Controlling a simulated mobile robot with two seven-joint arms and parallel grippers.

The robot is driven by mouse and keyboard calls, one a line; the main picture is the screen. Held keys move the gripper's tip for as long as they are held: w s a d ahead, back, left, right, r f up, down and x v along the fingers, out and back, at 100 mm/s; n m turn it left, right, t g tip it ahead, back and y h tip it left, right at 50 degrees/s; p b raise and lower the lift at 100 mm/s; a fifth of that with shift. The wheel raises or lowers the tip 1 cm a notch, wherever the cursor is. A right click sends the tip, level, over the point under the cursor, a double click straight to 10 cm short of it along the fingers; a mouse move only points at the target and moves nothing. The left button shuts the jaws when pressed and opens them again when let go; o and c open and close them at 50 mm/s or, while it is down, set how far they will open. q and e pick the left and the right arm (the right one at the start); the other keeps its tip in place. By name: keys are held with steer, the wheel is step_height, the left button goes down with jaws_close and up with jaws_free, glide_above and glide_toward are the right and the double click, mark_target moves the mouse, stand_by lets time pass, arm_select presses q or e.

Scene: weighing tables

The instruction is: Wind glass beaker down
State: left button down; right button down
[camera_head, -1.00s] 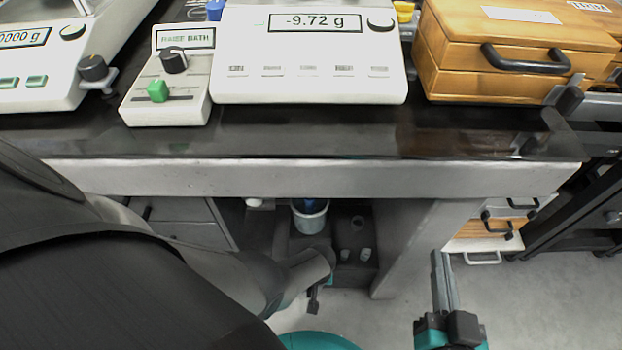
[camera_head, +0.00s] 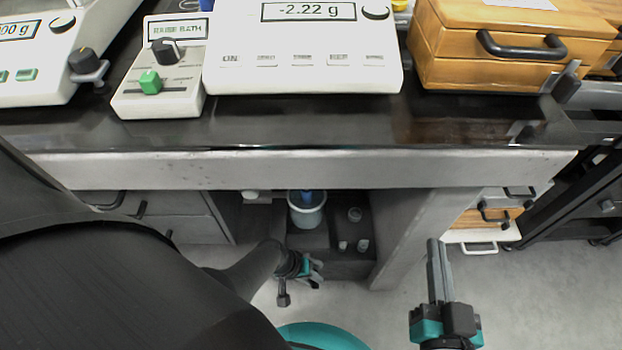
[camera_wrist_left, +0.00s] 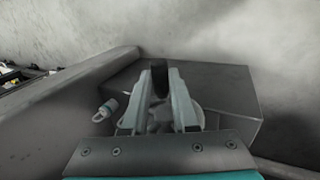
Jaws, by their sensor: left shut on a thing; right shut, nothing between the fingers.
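A pale, round open vessel (camera_head: 306,216) with blue inside stands in the dark recess under the table; I take it for the glass beaker, but cannot confirm this. My left gripper (camera_head: 312,271) is low in front of the recess. In the left wrist view its fingers (camera_wrist_left: 160,85) are closed on a small dark piece (camera_wrist_left: 159,76), whose shape is mostly hidden. A pale round thing behind the fingers is partly covered. My right gripper (camera_head: 433,243) is shut and empty, pointing up in front of the table. A control box (camera_head: 178,98) labelled RAISE BATH has a black knob and green slider.
A balance (camera_head: 300,75) reading -2.22 g and a wooden case (camera_head: 490,75) stand on the black tabletop (camera_head: 300,125). Another balance (camera_head: 35,60) is at left. Small glass pieces (camera_head: 362,245) are near the vessel. The table's front edge overhangs the recess; floor is clear at right.

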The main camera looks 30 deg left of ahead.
arm_select(q)
steer(key=shift+h, duration=0.3)
arm_select(e)
steer(key=shift+s+a+r+t, duration=0.2)
steer(key=shift+s+r+t, duration=0.1)
steer(key=shift+t, duration=0.1)
arm_select(q)
steer(key=c, duration=0.7)
jaws_free()
steer(key=shift+r, duration=0.15)
steer(key=shift+p+v, duration=2.75)
steer(key=shift+v, duration=0.9)
arm_select(e)
steer(key=s+d+f+g+h, duration=0.3)
steer(key=d+g+h, duration=0.1)
steer(key=d+g, duration=0.5)
steer(key=shift+s+d+g+h, duration=0.15)
steer(key=shift+d+g+h, duration=0.25)
steer(key=shift+g, duration=0.1)
